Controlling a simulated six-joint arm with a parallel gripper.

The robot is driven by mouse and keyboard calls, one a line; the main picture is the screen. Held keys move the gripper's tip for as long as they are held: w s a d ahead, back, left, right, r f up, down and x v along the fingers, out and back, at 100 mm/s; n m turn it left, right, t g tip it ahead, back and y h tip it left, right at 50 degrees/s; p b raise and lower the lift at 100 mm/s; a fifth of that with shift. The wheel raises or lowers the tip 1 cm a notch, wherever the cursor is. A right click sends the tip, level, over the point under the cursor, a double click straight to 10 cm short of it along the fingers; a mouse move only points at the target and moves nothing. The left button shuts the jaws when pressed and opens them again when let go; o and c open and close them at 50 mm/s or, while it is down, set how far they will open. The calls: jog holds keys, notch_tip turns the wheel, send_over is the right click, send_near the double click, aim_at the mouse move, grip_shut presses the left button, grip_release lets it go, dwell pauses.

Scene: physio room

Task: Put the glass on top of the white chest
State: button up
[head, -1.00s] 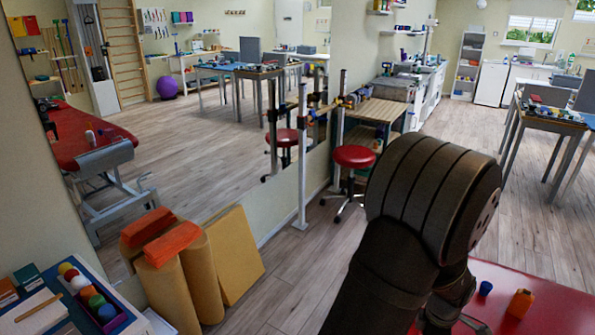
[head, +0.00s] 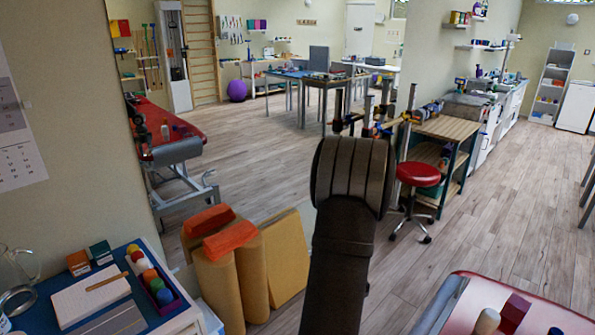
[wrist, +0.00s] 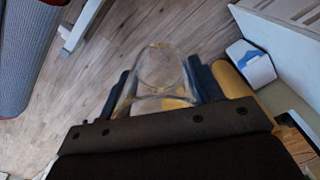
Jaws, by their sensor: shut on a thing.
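A clear glass (wrist: 160,68) is held between the two dark blue fingers of my gripper (wrist: 161,88) in the wrist view. My gripper is shut on it, with bare wood floor behind it. In the head view only my dark arm shows; the gripper and the glass are out of sight there. I cannot surely pick out the white chest. A low unit with a white edge (head: 197,322) and a blue top (head: 150,318) stands at the lower left.
On the blue top are a tray of coloured balls (head: 172,302), a pad (head: 88,300), small boxes (head: 78,263) and clear glassware (head: 17,298) at the left. Tan rolls (head: 219,285) stand beside it. A red padded table (head: 550,312) is at the lower right. Open floor lies behind.

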jog(key=w+a+f+m, duration=0.1)
jog(key=w+a+m, duration=0.1)
jog(key=a, duration=1.1)
jog(key=shift+w+a+f+m, duration=0.25)
jog(key=shift+w+a+m, duration=0.1)
jog(key=shift+m, duration=0.15)
jog(key=shift+d, duration=0.1)
jog(key=s+d+n, duration=0.1)
jog(key=d, duration=0.3)
jog(key=s+d+r+n, duration=0.1)
jog(key=d, duration=0.4)
jog(key=s+d+n, duration=0.1)
jog(key=d, duration=0.4)
jog(key=shift+d+r, duration=0.15)
jog(key=shift+r, duration=0.2)
jog(key=s+d+r+n, duration=0.2)
jog(key=s+d+n, duration=0.1)
jog(key=s+d, duration=0.7)
jog(key=s+d+r+n, duration=0.1)
jog(key=s+d+n, duration=0.2)
jog(key=s+d, duration=0.65)
jog(key=s+d+r+n, duration=0.1)
jog(key=s+d+n, duration=0.2)
jog(key=s+d, duration=0.5)
jog(key=shift+s+d+r+n, duration=0.3)
jog(key=shift+s+d+n, duration=0.1)
jog(key=shift+s, duration=0.7)
